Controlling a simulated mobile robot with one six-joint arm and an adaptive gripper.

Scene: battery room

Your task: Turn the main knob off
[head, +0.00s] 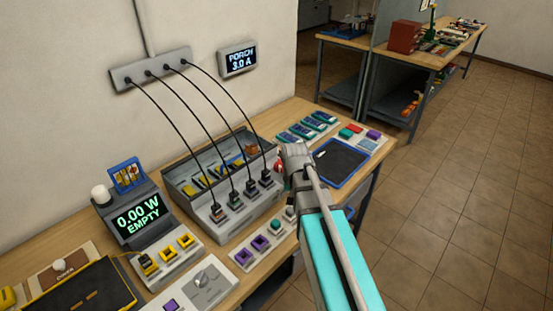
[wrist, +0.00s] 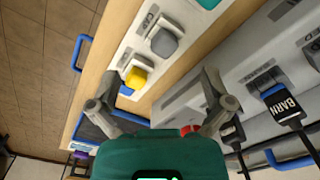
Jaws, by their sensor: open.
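A red round part (head: 278,167), which may be the main knob, shows at the right end of the grey charger box (head: 240,212), partly hidden behind my arm. In the wrist view a bit of red (wrist: 188,131) shows low, beside the base of my right finger. No label on it can be read. My gripper (wrist: 158,76) is open, its two fingers spread with nothing between them, over the bench edge by the charger. In the head view my arm mostly hides it.
Black cables run from a wall strip (head: 150,68) to plugs (head: 218,212) in the charger. A meter (head: 140,218) reads 0.00 W EMPTY. A strip with yellow (wrist: 136,77) and grey (wrist: 163,42) caps lies near my gripper. A dark tray (head: 342,162) lies on the bench. Floor is clear at right.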

